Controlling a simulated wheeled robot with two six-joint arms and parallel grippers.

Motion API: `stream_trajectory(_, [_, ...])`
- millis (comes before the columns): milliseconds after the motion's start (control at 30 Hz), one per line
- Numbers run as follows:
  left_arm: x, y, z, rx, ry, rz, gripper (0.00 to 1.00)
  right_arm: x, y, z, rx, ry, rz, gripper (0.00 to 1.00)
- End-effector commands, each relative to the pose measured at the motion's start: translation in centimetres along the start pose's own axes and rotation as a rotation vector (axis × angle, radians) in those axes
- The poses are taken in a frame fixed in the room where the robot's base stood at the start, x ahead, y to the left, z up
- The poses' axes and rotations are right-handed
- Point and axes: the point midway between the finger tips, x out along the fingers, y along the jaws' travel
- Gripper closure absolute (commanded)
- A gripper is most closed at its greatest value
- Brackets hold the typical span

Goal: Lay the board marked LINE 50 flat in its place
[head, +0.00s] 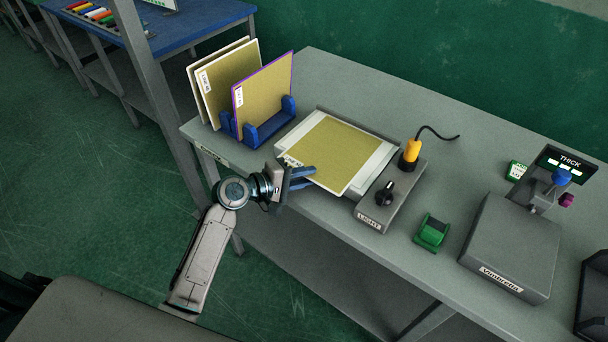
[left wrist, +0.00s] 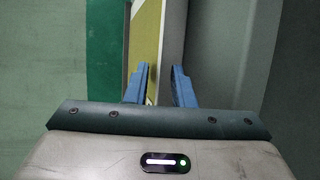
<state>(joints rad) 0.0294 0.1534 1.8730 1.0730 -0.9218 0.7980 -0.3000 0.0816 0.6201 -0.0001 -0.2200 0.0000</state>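A yellow-brown board (head: 335,150) with a white edge lies on the pale bed of the light fixture (head: 378,160). It sits off-centre toward the bench front; its small label cannot be read. The board also shows in the left wrist view (left wrist: 146,35). My left gripper (head: 304,178) is at the board's front-left edge, its blue fingers apart (left wrist: 159,88). Part of the board shows between them; I cannot tell whether they touch it. More boards stand upright in a blue rack (head: 268,127), one purple-edged (head: 265,95) and white-edged ones (head: 222,85) behind. My right gripper is out of view.
Right of the bed are a black-knobbed box marked LIGHT (head: 375,215), a yellow-handled tool (head: 411,152), a green item (head: 431,233) and a gauge stand (head: 510,245) with a THICK display (head: 566,163). A grey post (head: 165,110) rises left of the bench.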

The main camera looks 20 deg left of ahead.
Motion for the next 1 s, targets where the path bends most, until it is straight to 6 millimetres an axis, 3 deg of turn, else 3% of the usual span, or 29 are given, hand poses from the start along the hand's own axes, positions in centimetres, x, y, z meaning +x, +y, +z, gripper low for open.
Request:
stream_trajectory(433, [-0.1,-0.5,0.0,-0.001,0.000,-0.004,0.79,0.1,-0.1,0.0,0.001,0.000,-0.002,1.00])
stream_trajectory(1000, [-3.5,-0.4,0.0,0.000,0.000,-0.003,0.79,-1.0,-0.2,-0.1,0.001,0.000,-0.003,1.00])
